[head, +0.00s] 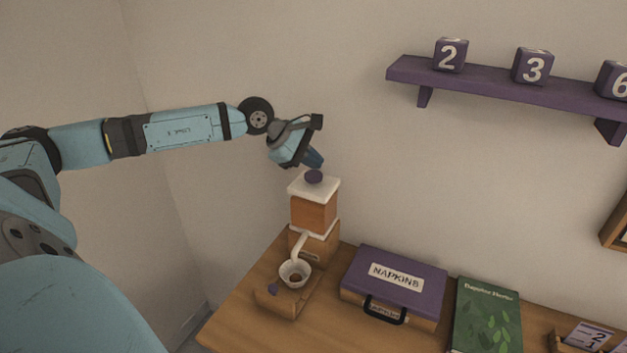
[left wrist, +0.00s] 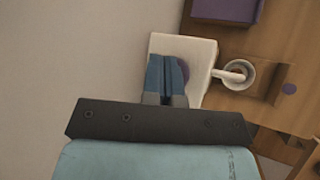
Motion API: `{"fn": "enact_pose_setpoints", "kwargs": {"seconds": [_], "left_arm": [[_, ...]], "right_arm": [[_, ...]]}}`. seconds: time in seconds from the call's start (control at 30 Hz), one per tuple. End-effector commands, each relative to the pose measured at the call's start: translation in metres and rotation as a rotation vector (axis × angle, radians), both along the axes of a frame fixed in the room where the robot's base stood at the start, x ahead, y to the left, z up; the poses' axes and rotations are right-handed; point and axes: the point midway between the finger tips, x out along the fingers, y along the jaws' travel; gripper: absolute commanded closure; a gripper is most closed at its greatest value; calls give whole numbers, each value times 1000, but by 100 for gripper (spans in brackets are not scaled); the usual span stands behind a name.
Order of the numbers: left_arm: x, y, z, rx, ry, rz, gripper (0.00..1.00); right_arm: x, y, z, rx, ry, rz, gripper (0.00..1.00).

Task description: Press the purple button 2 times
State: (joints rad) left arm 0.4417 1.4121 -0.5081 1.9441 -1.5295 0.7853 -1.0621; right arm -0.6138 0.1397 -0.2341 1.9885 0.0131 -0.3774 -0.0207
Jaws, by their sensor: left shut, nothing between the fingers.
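A machine with a white top (head: 326,189) and an orange-brown body (head: 313,213) stands on the wooden counter. A round dark purple button (head: 314,177) sits on its top. In the left wrist view the button (left wrist: 181,86) is partly hidden behind my fingers. My left gripper (head: 317,163) is shut and empty, pointing down just above the button. It also shows in the left wrist view (left wrist: 167,62), over the white top. I cannot tell if the fingertips touch the button. My right gripper is out of view.
A white cup (head: 295,273) sits under the spout. A purple napkins box (head: 396,270) and a green book (head: 487,318) lie to the right. A purple shelf (head: 490,88) with number blocks hangs on the back wall. The air around the gripper is clear.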

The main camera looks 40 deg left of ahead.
Motion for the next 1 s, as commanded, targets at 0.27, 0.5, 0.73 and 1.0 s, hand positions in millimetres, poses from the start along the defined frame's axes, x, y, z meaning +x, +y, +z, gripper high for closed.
{"fn": "enact_pose_setpoints", "kwargs": {"seconds": [0.27,0.5,0.73,1.0], "left_arm": [[0,0,1,0,0,0,100],[0,0,1,0,0,0,100],[0,0,1,0,0,0,100],[0,0,1,0,0,0,100]], "right_arm": [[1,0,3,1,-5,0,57],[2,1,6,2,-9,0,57],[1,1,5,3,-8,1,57],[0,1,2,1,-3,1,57]]}}
